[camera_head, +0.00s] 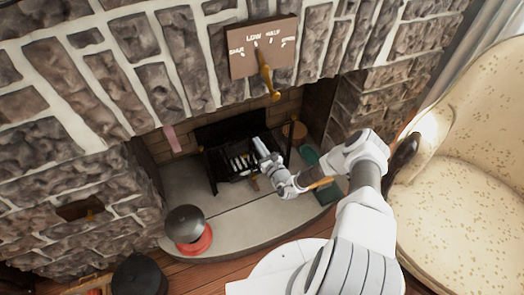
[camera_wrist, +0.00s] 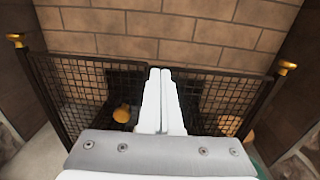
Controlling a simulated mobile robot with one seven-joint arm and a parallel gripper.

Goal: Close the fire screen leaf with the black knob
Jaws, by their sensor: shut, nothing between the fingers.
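The dark fire screen (camera_head: 213,172) stands in the fireplace opening, with pale bars or logs showing near it in the head view. In the wrist view, a black mesh leaf (camera_wrist: 75,85) is left of my gripper and another mesh leaf (camera_wrist: 225,100) is right of it. Gold-topped posts stand at their outer ends. I cannot make out a black knob. My gripper (camera_wrist: 160,72) is shut and empty, its fingers pointing between the two leaves. In the head view, my gripper (camera_head: 261,147) is over the screen area. It hides the middle of the screen; contact cannot be told.
A brick wall (camera_wrist: 180,35) lies behind the screen. A dark pot on a red base (camera_head: 187,228) sits on the hearth (camera_head: 240,225) at left. A cream armchair (camera_head: 470,180) stands at right. A sign (camera_head: 263,47) with a gold pointer hangs above. The front hearth is partly clear.

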